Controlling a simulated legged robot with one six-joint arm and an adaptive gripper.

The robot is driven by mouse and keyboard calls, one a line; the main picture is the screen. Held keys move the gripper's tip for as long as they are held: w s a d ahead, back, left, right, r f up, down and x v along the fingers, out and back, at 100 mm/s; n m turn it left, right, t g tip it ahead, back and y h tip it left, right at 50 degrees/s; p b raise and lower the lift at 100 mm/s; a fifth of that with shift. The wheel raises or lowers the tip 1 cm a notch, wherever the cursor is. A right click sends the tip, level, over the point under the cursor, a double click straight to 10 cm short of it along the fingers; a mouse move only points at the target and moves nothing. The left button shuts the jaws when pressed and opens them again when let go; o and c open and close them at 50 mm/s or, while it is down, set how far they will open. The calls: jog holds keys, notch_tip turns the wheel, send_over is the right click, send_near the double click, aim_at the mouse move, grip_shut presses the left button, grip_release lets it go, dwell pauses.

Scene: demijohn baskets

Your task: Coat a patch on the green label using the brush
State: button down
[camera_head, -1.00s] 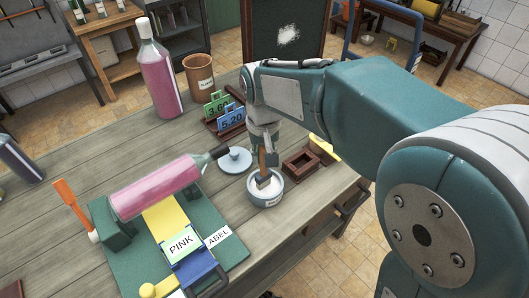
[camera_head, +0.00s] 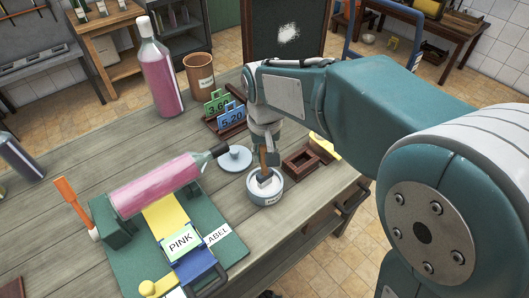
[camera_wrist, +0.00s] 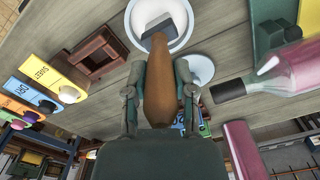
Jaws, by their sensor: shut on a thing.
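My gripper (camera_head: 268,153) is shut on the wooden handle of a brush (camera_head: 263,162). In the wrist view the fingers (camera_wrist: 160,70) clasp the brown handle (camera_wrist: 172,95) from both sides. The brush points down into a small bowl (camera_head: 265,198) of white paste, which also shows in the wrist view (camera_wrist: 189,42). The bristle tips are hard to make out there. A green-edged label (camera_head: 181,243) reading PINK lies on the blue and yellow holder at the front, left of and apart from my gripper.
A pink bottle (camera_head: 155,187) lies on the green cradle (camera_head: 118,236) behind the label. A light blue saucer (camera_head: 235,160), a wooden box (camera_head: 300,163) and price cards (camera_head: 231,116) stand near the bowl. Bare tabletop (camera_head: 95,165) lies farther back.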

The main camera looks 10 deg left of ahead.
jog(key=shift+r, duration=3.45)
